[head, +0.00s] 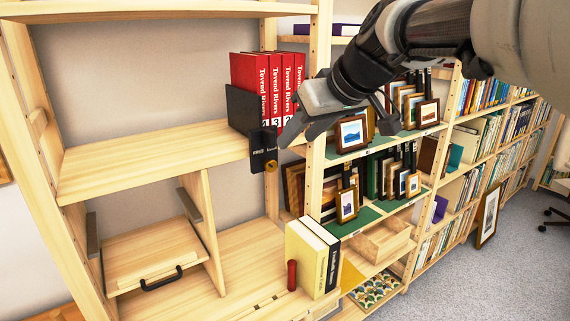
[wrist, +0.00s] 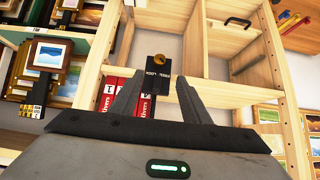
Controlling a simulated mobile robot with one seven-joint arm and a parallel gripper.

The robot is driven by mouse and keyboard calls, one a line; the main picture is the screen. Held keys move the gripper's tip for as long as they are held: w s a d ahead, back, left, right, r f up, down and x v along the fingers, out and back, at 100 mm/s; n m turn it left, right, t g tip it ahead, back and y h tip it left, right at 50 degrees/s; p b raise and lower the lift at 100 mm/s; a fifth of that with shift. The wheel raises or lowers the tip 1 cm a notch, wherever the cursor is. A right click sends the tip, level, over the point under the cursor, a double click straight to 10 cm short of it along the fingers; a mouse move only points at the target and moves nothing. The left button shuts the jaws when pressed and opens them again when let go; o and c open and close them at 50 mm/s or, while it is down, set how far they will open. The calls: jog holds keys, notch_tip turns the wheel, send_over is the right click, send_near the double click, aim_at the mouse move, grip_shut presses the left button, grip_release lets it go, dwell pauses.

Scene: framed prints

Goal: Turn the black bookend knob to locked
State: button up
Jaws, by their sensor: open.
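The black bookend (head: 240,108) stands at the right end of the wooden shelf, against several red books. A black plate (head: 263,147) hangs from it at the shelf's front edge and bears a small brass-coloured knob (head: 270,165). The wrist view, which is upside down, shows the knob (wrist: 159,60) on the plate (wrist: 156,79) with small white lettering, FREE and LOCK. Which word the knob points to is too small to tell. My gripper (head: 338,128) is open and empty, near the plate. In the wrist view its fingers (wrist: 157,88) stand on either side of the plate, apart from the knob.
Red books (head: 262,85) stand behind the bookend. A shelf post (head: 313,160) and framed prints (head: 352,134) are close to my gripper on the right. Yellow and black books (head: 315,258) and a red cylinder (head: 292,275) stand below. The upper shelf (head: 150,155) is bare on its left.

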aim_at(272, 165)
jog(key=x, duration=1.4)
jog(key=c, duration=1)
